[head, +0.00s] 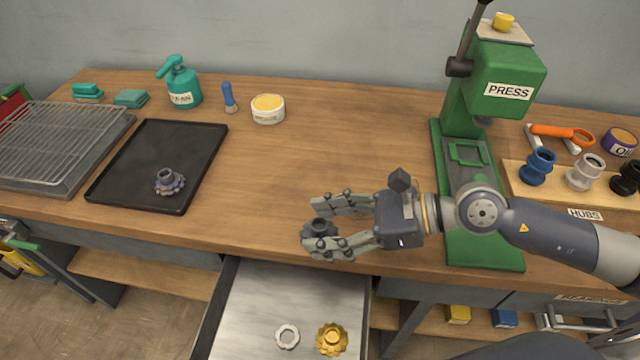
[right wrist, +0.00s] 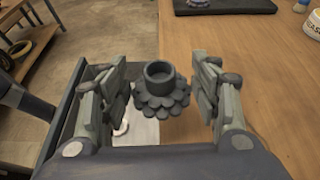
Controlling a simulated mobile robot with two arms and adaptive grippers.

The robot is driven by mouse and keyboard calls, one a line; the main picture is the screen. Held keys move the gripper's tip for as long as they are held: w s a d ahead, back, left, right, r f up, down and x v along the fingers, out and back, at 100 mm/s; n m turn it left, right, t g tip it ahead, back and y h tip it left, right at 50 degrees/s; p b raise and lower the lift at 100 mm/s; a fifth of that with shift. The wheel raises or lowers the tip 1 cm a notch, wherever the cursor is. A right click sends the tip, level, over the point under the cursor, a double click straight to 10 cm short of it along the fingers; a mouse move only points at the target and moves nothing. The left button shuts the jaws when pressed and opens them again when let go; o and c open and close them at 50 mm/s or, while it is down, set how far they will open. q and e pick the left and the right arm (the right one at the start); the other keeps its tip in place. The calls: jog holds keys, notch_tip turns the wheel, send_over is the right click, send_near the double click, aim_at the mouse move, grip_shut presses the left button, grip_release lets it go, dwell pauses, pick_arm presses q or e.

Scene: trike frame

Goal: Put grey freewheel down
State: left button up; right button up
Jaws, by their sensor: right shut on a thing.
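My right gripper (head: 327,226) is shut on a dark grey freewheel (head: 319,229), which has a toothed rim and a raised round collar. In the right wrist view the grey freewheel (right wrist: 161,90) sits upright between the two fingers of the right gripper (right wrist: 163,88). It is held around the bench's front edge, near the open drawer (head: 238,310); its exact height is hard to tell. A purple-grey freewheel (head: 168,183) lies on the black tray (head: 150,140) at the left. My left gripper is not in view.
A gold freewheel (head: 331,339) and a pale ring (head: 287,337) lie in the drawer. The green press (head: 482,150) and hub rack (head: 540,188) stand right. A wire rack (head: 60,140), spray bottle (head: 180,82) and tub (head: 268,109) stand left and back. The bench middle is clear.

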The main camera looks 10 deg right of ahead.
jog(key=shift+d+f, duration=0.2)
jog(key=shift+f, duration=0.05)
jog(key=shift+w, duration=0.35)
jog(key=w+p, duration=0.1)
jog(key=w, duration=0.4)
jog(key=shift+d+f, duration=0.1)
jog(key=shift+d, duration=0.05)
jog(key=p, duration=0.1)
send_over(313, 190)
jog(key=shift+s+f, duration=0.15)
jog(key=shift+f, duration=0.5)
notch_tip(313, 190, down, 3)
jog(key=shift+f+p, duration=0.2)
jog(key=shift+p, duration=0.45)
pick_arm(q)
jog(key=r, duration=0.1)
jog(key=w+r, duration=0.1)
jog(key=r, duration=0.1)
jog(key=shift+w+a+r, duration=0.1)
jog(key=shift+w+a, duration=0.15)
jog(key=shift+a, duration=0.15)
pick_arm(e)
jog(key=shift+f, duration=0.1)
